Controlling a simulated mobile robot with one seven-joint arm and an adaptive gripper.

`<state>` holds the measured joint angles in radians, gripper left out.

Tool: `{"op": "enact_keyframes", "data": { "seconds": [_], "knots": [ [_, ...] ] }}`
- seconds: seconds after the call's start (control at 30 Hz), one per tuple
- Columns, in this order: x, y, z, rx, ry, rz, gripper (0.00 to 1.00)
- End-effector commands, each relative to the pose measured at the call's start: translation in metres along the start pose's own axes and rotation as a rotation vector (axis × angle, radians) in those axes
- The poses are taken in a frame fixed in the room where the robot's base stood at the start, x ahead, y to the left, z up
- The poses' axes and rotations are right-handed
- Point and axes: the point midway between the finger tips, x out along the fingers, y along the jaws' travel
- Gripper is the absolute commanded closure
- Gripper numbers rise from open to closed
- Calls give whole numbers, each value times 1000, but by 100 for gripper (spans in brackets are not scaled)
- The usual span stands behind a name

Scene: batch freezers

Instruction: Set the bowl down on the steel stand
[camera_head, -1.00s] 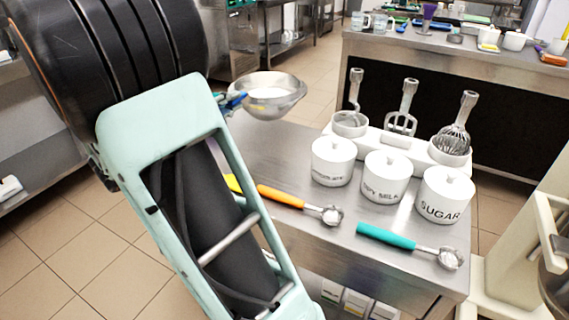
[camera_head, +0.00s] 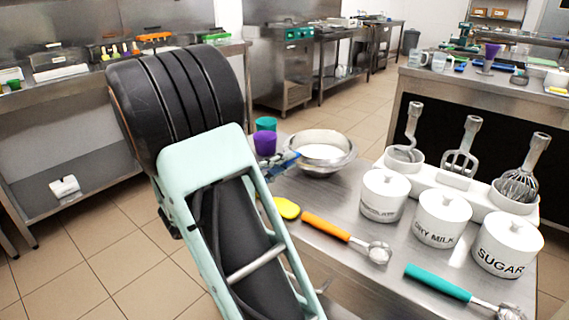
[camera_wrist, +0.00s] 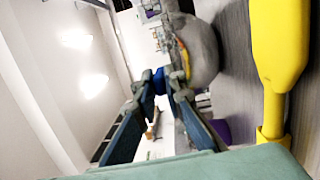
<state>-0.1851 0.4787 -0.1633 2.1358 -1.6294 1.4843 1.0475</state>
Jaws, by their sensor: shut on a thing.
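The bowl (camera_head: 335,163) is shiny metal with white contents. It is upright at the far left end of the steel stand (camera_head: 345,270), taken here as the steel-topped table with the jars. I cannot tell whether its base touches the top. My gripper (camera_head: 293,159) is shut on its left rim; my arm hides part of the jaws. In the wrist view the bowl (camera_wrist: 204,52) shows as a blurred grey curve beyond the blue fingertips of my gripper (camera_wrist: 166,80).
A teal cup (camera_head: 265,124) and a purple cup (camera_head: 264,144) stand just left of the bowl. White jars (camera_head: 442,218) and a whisk holder (camera_head: 455,181) are to its right. A yellow-handled tool (camera_head: 287,208), an orange scoop (camera_head: 326,227) and a teal scoop (camera_head: 437,283) lie in front.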

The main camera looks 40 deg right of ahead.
Motion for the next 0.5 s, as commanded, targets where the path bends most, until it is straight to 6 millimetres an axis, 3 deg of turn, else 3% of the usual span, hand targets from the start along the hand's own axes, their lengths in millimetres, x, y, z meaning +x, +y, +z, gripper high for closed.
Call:
{"op": "enact_keyframes", "data": {
  "seconds": [0.13,0.17,0.3,0.5],
  "knots": [
    [0,-3,0,2,-1,4,100],
    [0,-3,0,0,0,0,87],
    [0,-3,0,0,0,0,73],
    [0,-3,0,0,0,0,73]
  ]
}}
